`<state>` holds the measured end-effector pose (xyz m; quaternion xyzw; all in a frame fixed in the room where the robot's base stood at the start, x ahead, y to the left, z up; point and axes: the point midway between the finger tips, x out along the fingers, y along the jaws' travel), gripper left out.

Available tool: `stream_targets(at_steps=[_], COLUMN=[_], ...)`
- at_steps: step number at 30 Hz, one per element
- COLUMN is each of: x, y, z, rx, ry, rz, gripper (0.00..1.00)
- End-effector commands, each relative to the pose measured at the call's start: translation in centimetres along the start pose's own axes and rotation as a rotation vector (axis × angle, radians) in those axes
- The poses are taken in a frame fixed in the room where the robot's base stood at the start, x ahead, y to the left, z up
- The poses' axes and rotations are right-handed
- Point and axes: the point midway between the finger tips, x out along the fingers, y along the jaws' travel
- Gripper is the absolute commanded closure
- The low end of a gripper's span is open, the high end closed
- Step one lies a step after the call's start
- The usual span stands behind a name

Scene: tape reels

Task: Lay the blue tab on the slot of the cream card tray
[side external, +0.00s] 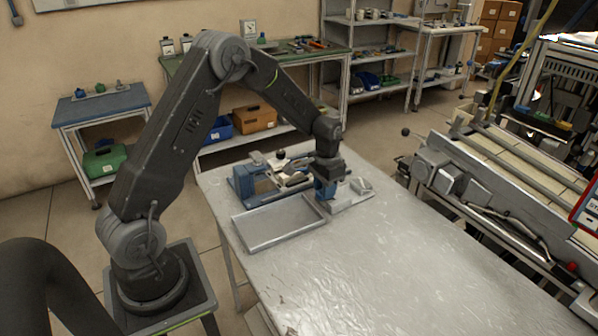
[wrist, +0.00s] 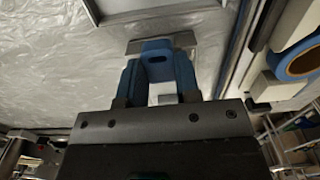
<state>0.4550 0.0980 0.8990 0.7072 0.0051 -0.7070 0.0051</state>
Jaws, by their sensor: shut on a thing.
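My gripper (side external: 325,188) points down low over the far part of the table, beside a blue-and-grey fixture. In the wrist view its two blue fingers (wrist: 157,66) are shut on a blue tab (wrist: 157,46) with a dark oval hole. A grey plate (wrist: 186,40) shows just beyond the tab; I cannot tell whether they touch. A small pale patch (wrist: 162,90) shows between the fingers, partly hidden. In the side view the tab is hidden by the gripper. I cannot make out a cream card tray or its slot for sure.
A shallow grey metal tray (side external: 280,246) lies left of my gripper, near the table's edge. The blue-and-grey fixture (side external: 250,182) stands behind it. A blue reel (wrist: 298,60) is close on the right in the wrist view. The table's (side external: 400,265) near part is clear.

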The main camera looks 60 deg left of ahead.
Motion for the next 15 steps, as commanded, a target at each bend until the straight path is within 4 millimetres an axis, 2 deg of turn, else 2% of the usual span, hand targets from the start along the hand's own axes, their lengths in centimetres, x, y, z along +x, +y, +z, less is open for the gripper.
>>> stream_targets(at_steps=[15], x=[-2.5], y=[0.0], z=[0.0], rx=[0.0], ry=[0.001], rz=[0.0], gripper=[0.87])
